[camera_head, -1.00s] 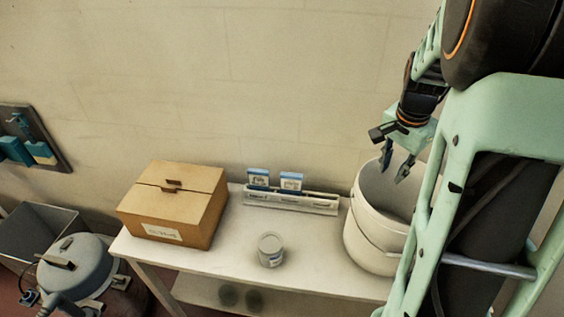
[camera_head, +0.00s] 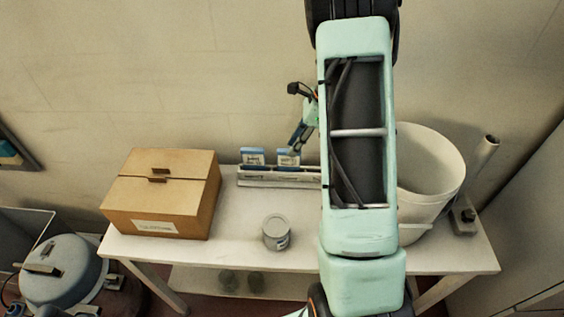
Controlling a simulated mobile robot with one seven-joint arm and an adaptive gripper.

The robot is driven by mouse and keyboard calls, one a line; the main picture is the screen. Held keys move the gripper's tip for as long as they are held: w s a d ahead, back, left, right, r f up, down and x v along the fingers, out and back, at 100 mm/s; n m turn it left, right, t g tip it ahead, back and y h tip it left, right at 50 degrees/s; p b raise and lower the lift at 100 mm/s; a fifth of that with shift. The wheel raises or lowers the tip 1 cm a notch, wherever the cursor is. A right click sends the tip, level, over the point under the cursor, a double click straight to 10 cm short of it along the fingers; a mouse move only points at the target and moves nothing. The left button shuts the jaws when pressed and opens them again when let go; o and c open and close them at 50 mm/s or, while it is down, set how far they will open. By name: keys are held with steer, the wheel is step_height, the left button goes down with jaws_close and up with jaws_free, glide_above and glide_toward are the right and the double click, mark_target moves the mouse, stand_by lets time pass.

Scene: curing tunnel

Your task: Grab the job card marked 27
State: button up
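Two job cards with blue tops stand in a pale rack (camera_head: 262,179) at the back of the white table: a left card (camera_head: 252,156) and a right card (camera_head: 287,157). Their markings are too small to read, so I cannot tell which is 27. My gripper (camera_head: 293,150) is at the right card's upper right, in front of the wall. My arm hides part of the gripper and the rack's right end. Whether the fingers are open or touch the card cannot be made out.
A cardboard box (camera_head: 163,196) stands left on the table (camera_head: 236,223), a grey can (camera_head: 276,232) near the middle. A white bucket (camera_head: 428,170) stands right, behind my arm, with a post on a base (camera_head: 465,212) beyond it. A grey lidded pot (camera_head: 62,272) is lower left.

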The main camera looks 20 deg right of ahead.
mark_target(277, 169)
steer(key=x, duration=0.3)
steer(key=shift+f, duration=0.2)
steer(key=shift+a+p+x, duration=0.1)
steer(key=shift+p+x, duration=0.2)
steer(key=shift+x, duration=1.05)
steer(key=shift+a+p+x, duration=0.15)
steer(key=shift+p+x, duration=0.15)
steer(key=shift+x, duration=1.1)
steer(key=shift+r, duration=0.15)
steer(key=shift+c, duration=0.6)
jaws_close()
